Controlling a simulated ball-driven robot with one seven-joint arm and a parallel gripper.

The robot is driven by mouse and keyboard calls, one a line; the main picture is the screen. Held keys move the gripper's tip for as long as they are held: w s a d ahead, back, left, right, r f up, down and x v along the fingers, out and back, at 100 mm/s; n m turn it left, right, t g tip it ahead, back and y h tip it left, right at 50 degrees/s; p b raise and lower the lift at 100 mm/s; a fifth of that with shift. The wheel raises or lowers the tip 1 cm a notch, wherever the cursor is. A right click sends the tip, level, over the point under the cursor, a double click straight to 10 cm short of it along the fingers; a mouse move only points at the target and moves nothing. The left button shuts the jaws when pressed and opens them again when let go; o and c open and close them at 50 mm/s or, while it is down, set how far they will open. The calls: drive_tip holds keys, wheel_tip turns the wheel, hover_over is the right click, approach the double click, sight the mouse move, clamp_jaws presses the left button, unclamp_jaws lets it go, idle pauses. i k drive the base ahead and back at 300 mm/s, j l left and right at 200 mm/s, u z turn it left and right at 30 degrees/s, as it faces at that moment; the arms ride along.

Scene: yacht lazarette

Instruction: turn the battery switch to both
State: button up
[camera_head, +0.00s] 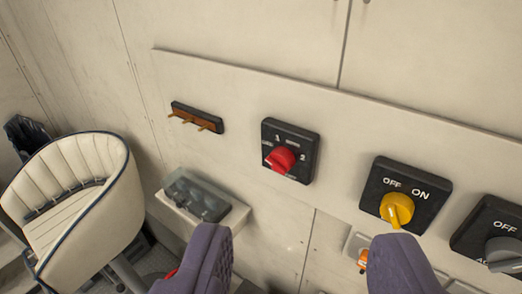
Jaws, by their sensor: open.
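The battery switch (308,142) is a black square plate on the cream panel, with a red knob (281,160) at its middle. I can read a 1 at the top and a 2 at the right; the small marks at the left and bottom are too small to read. I cannot tell for sure which mark the knob points to. My gripper (304,236) is open, with its two purple-grey fingers wide apart at the bottom of the picture.
To the right are a yellow OFF/ON switch (397,209) and a grey-knobbed switch (503,250). A brown strip with pegs (197,117) is at upper left, and a tray with a dark clear-lidded box (196,196) below it. A cream seat (75,185) stands at left.

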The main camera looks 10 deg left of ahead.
sight(281, 159)
drive_tip(key=i+j+u, duration=0.1)
drive_tip(key=j, duration=0.3)
drive_tip(key=i+j, duration=0.2)
drive_tip(key=j, duration=0.15)
drive_tip(key=i+j+u, duration=0.15)
drive_tip(key=j, duration=0.25)
